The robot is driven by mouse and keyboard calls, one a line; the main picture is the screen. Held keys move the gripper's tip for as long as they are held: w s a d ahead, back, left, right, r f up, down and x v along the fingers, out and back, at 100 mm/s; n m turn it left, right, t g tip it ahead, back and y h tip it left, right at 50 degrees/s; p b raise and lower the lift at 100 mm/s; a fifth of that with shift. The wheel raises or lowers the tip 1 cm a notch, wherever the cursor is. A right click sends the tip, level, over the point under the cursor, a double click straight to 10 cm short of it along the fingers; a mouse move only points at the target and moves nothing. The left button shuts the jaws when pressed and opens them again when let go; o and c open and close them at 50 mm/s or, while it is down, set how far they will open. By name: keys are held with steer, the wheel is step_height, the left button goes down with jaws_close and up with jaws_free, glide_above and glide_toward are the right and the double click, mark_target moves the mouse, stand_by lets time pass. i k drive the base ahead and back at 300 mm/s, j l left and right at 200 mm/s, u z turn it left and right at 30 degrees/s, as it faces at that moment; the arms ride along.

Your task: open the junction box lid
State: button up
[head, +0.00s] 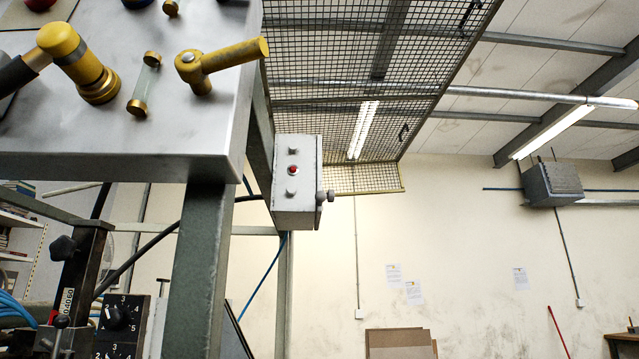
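A light grey box (297,181) is fixed to the metal frame near the middle of the head view. Its front has a red button between two grey knobs, and small round fittings (325,196) stick out at its right side. A darker grey box (552,184) hangs on the back wall at the right, with conduit running to it. No label shows which one is the junction box. Neither box shows an open lid. My gripper is not in view.
A metal panel (120,150) with a yellow lever (222,63) and a yellow-capped fitting (75,58) fills the upper left, on a grey post (203,260). A mesh guard (350,80) hangs overhead. A dial panel (121,318) is at lower left. Boards (398,343) lean by the wall.

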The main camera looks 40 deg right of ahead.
mark_target(321, 197)
steer(key=k+l+u, duration=0.2)
steer(key=l+u, duration=0.25)
steer(key=k+l+u, duration=0.15)
steer(key=u, duration=0.3)
